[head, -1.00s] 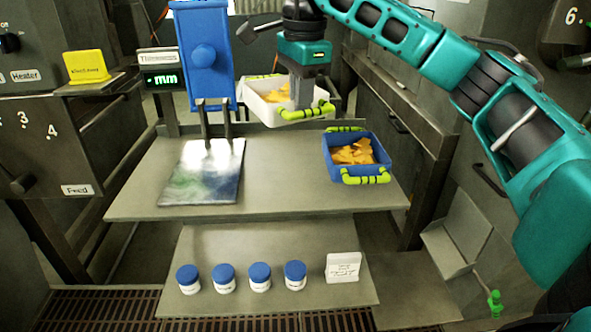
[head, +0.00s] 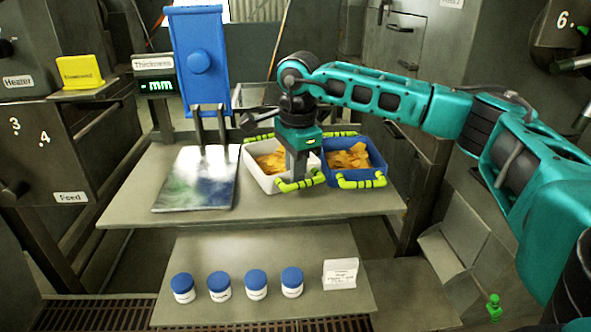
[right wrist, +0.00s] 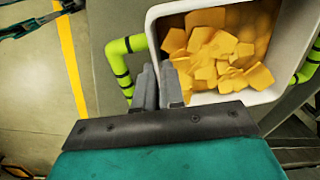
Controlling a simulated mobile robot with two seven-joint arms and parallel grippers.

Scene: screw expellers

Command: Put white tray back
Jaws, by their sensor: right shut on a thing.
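The white tray (head: 254,174) holds orange-yellow chips and has green handles at its front and back. In the head view it is at the grey table's surface, close to the left side of the blue tray (head: 376,160). My right gripper (head: 299,176) reaches down at its front side and is shut on it. In the right wrist view the fingers (right wrist: 159,88) are together at the white tray's edge (right wrist: 152,35), near a green handle (right wrist: 118,64). The exact grip point is partly hidden. My left gripper is not in view.
The blue tray also holds chips. A dark glossy plate (head: 197,178) lies left of the white tray on the grey table (head: 150,207). Several blue-lidded jars (head: 219,285) and a white card (head: 340,273) stand on the lower shelf. A blue panel (head: 200,60) rises behind.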

